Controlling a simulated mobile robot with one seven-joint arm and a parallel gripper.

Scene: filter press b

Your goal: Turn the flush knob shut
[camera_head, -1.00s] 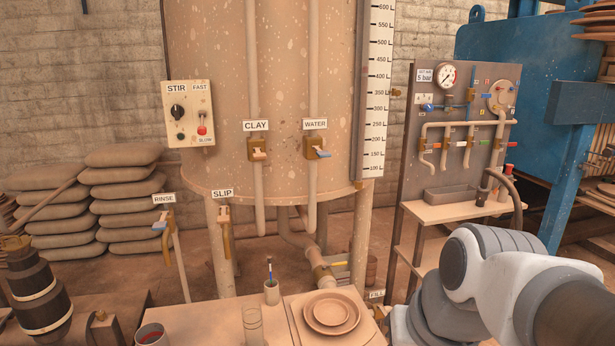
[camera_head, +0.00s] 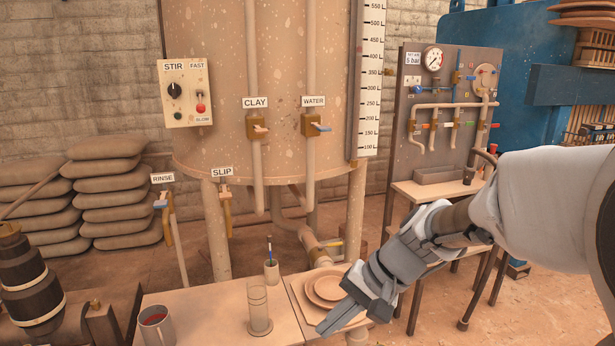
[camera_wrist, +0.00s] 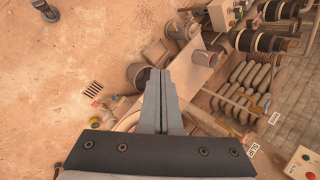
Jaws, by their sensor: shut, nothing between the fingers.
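My gripper (camera_head: 338,312) is shut and empty. In the head view it points down and left, in front of the right end of the low table. In the wrist view its closed fingers (camera_wrist: 160,90) lie together, with nothing between them. The grey valve panel (camera_head: 440,158) stands at the right, behind my arm. It carries a gauge (camera_head: 433,58), pipes and several small coloured handles, including a blue knob (camera_head: 416,89) on its left side. No flush label is readable, so I cannot tell which one is the flush knob. My gripper is well apart from the panel.
The low table (camera_head: 215,303) holds a mug (camera_head: 156,326), a glass cylinder (camera_head: 258,308) and stacked plates (camera_head: 327,287) close to my gripper. A big tank (camera_head: 220,110) with labelled valves stands behind. A tray shelf (camera_head: 425,195) juts from the panel. Floor is clear at lower right.

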